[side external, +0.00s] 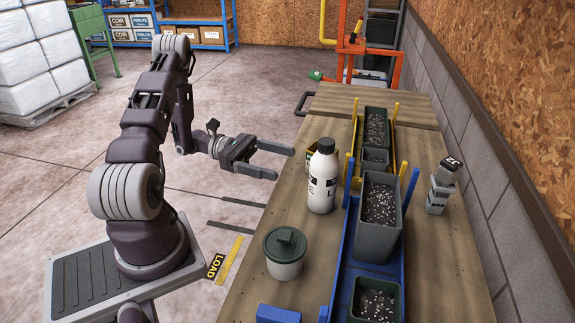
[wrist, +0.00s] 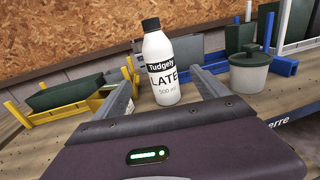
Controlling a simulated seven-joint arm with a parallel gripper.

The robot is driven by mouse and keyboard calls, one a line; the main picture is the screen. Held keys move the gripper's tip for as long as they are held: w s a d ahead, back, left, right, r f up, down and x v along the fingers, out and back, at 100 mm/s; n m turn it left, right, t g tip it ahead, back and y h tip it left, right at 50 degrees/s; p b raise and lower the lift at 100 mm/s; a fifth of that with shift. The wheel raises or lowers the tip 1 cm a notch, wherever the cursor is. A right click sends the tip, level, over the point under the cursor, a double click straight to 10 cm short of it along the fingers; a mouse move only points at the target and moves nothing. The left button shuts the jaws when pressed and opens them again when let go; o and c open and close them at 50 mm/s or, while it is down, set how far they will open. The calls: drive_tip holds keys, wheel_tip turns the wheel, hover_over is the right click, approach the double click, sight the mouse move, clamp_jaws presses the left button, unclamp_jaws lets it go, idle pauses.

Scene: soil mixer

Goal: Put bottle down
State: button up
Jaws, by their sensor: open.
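A white bottle (side external: 322,178) with a grey cap and black lettering stands upright on the wooden table (side external: 285,218). In the wrist view the bottle (wrist: 160,65) stands beyond my gripper, in line with the gap between its fingers. My gripper (side external: 285,162) is open and empty, left of the bottle in the side view and apart from it. The finger tips point toward the bottle. In the wrist view my gripper (wrist: 160,85) shows its two fingers spread to either side of the bottle.
A lidded pot (side external: 285,254) stands nearer the front. A blue rack (side external: 343,272) with soil-filled planters (side external: 377,215) lies right of the bottle. A yellow rack (side external: 390,148) is behind. A small grey device (side external: 440,190) stands near the wall. Bare tabletop lies between bottle and pot.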

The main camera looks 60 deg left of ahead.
sight(323, 176)
drive_tip(key=x, duration=1.5)
drive_tip(key=shift+w+d+r, duration=0.1)
drive_tip(key=shift+r, duration=0.1)
clamp_jaws()
